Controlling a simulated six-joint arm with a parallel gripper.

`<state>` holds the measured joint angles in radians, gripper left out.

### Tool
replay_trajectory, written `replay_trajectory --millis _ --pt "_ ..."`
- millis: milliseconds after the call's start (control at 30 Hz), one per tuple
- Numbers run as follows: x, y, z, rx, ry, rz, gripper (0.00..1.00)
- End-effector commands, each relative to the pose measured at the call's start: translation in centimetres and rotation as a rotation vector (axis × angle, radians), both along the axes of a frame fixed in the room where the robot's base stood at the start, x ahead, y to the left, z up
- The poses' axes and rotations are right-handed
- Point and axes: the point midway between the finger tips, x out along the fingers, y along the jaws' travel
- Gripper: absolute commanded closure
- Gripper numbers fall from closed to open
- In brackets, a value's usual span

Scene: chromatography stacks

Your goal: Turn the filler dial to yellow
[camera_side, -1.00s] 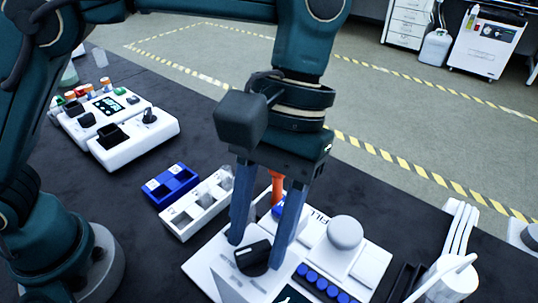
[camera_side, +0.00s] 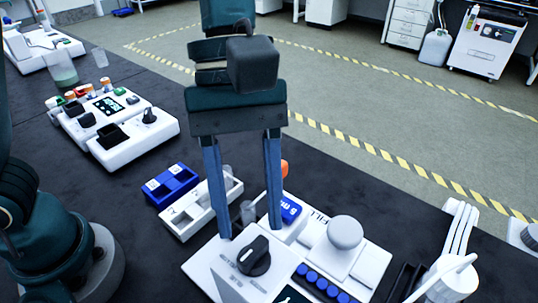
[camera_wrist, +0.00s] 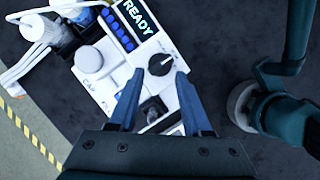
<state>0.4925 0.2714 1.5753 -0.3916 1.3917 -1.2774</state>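The filler (camera_side: 210,262) is a white machine at the front of the bench, with a round grey knob-like cap part (camera_side: 345,232) and a row of blue caps. Its black dial (camera_side: 254,256) has a pale pointer line; colour marks around it are too small to tell. The dial also shows in the wrist view (camera_wrist: 160,64), beside a screen reading READY (camera_wrist: 137,16). My gripper (camera_side: 250,232) is open and empty, its two blue fingers pointing down. In the side view the fingertips are around and just behind the dial; I cannot tell whether they touch it.
A blue rack (camera_side: 171,186) and a white rack (camera_side: 201,208) stand left of the filler. Another white device (camera_side: 135,138) with a knob is farther back left. A white pipette stand (camera_side: 448,275) is at the right. Dark bench is clear between them.

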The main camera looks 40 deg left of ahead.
Motion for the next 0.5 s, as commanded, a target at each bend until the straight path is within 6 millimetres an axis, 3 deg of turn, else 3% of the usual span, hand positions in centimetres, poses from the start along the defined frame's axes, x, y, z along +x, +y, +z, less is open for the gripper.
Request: replay_trajectory --millis 167,300,500 --pt "0.7 0.7 2.3 -0.001 -0.004 0.002 0.51" --pt "1.2 2.4 4.1 -0.024 -0.066 0.067 0.51" --pt "1.0 4.8 5.0 -0.024 -0.148 0.102 0.51"
